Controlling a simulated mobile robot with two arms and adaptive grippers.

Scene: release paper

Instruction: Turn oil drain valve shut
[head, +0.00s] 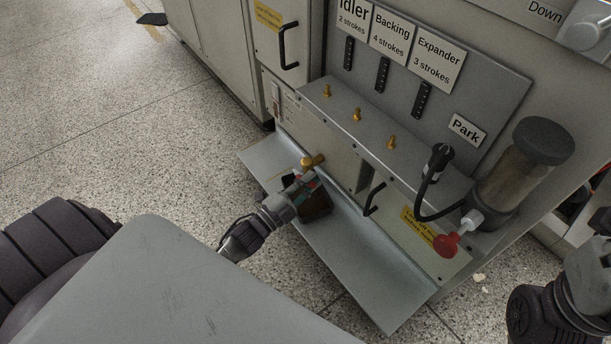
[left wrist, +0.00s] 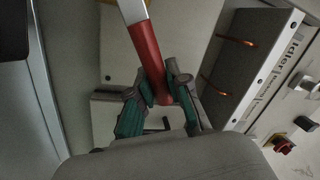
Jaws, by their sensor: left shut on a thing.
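The oil drain valve (head: 313,161) is a brass fitting low on the front of the grey machine, above a sloping metal tray (head: 345,262). My left gripper (head: 305,184) is at the valve, just below the brass part. In the left wrist view, the valve's lever (left wrist: 148,52) has a bare silver shaft and a red sleeve. The green-padded fingers of my left gripper (left wrist: 160,95) are shut on the red sleeve, one on each side. In the head view the gripper hides most of the lever.
A brown container (head: 318,207) stands on the tray below the valve, partly hidden by my gripper. A black door handle (head: 374,198) sticks out to the right. A reservoir (head: 508,180) and a red-tipped piece (head: 447,244) stand farther right.

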